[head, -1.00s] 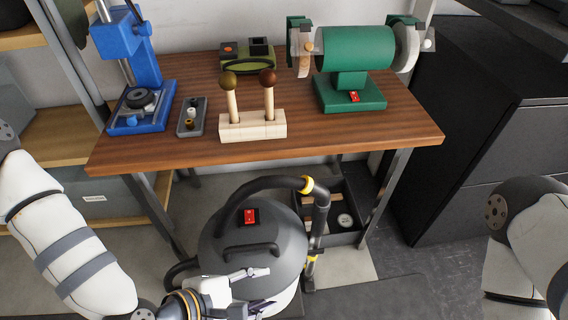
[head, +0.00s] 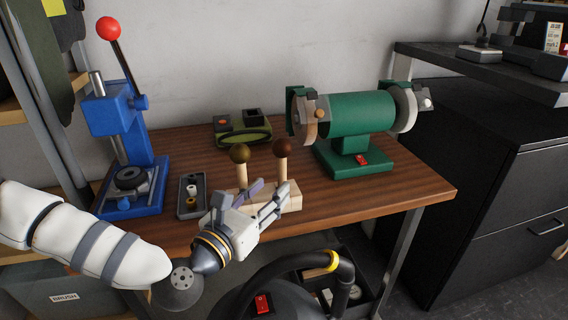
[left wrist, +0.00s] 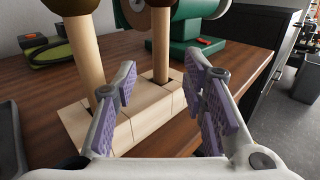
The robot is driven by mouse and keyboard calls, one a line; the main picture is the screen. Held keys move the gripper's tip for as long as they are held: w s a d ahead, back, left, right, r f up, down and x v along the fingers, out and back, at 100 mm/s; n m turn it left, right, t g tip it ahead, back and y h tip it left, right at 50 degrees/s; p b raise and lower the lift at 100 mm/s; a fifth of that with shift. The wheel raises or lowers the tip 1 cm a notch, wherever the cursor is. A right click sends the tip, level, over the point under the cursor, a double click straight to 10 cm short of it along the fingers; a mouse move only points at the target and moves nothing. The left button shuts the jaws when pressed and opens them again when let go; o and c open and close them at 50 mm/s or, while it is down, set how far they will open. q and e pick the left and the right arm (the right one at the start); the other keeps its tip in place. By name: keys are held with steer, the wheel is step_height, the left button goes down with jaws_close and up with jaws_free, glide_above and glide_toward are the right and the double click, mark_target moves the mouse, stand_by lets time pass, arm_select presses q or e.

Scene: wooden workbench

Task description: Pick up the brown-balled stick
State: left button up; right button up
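The brown-balled stick (head: 283,150) stands upright in the right hole of a pale wooden block (head: 291,201). A second stick with an olive-brown ball (head: 240,154) stands to its left. My left gripper (head: 268,190) is open and empty in front of the block, its fingers pointing toward the sticks. In the left wrist view, the brown-balled stick's shaft (left wrist: 161,48) shows between the two open fingers (left wrist: 162,78), beyond the tips. The other shaft (left wrist: 87,60) is left of the left finger. The gripper hides part of the block. My right gripper is out of view.
A blue press (head: 129,150) with a red-knobbed lever and a small grey tray (head: 191,205) stand to the left. A green bench grinder (head: 355,115) is close on the right. A green holder (head: 243,136) is behind. A vacuum cleaner (head: 300,298) is below the table front.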

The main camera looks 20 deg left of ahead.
mark_target(280, 180)
arm_select(q)
steer(key=w, duration=0.2)
steer(key=w+d, duration=0.1)
steer(key=w, duration=0.2)
steer(key=shift+w, duration=0.35)
jaws_close()
steer(key=shift+r, duration=0.1)
